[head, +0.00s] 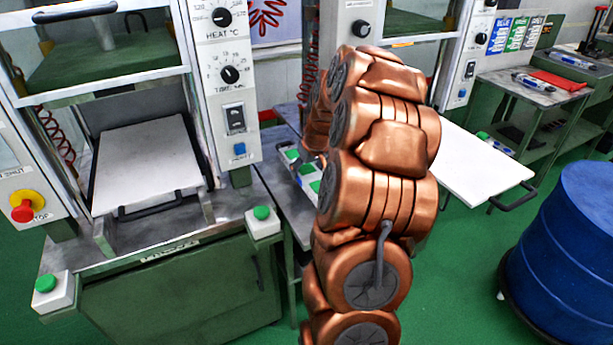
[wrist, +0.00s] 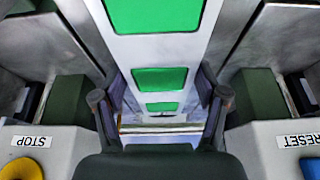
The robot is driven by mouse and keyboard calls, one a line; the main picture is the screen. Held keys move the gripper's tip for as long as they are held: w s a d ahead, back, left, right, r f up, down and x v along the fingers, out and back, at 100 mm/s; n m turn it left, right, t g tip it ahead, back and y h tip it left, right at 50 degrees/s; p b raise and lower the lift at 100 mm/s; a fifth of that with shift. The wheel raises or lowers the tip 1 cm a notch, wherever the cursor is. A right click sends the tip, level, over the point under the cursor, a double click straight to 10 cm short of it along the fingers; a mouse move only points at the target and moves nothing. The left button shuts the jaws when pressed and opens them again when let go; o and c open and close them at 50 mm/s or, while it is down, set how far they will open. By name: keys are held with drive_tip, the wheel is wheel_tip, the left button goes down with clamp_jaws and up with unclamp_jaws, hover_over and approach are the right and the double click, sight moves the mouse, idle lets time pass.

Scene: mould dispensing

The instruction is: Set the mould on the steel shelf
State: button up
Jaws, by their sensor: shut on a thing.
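The mould appears to be the pale bar with green rectangular windows (wrist: 167,80) in the wrist view. It runs between my gripper's fingers (wrist: 160,100) and away from them. My gripper is shut on it. In the head view a pale piece with green patches (head: 308,171) shows left of my copper arm, partly hidden by it. The gripper itself is hidden there behind the arm. A grey steel surface (head: 292,209) lies between the two presses, mostly covered by my arm. I cannot tell whether the mould touches it, or whether this is the steel shelf.
A press with a white plate (head: 147,165) and green buttons stands on the left. A second press has a white plate (head: 478,170) at right. A steel-topped table (head: 518,92) holds pens and a red item. A blue drum (head: 568,250) stands at right. Green floor is open in front.

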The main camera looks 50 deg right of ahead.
drive_tip(key=shift+w, duration=0.25)
drive_tip(key=shift+f+p, duration=0.5)
drive_tip(key=shift+f, duration=1.2)
drive_tip(key=shift+f, duration=0.15)
drive_tip(key=o, duration=1.8)
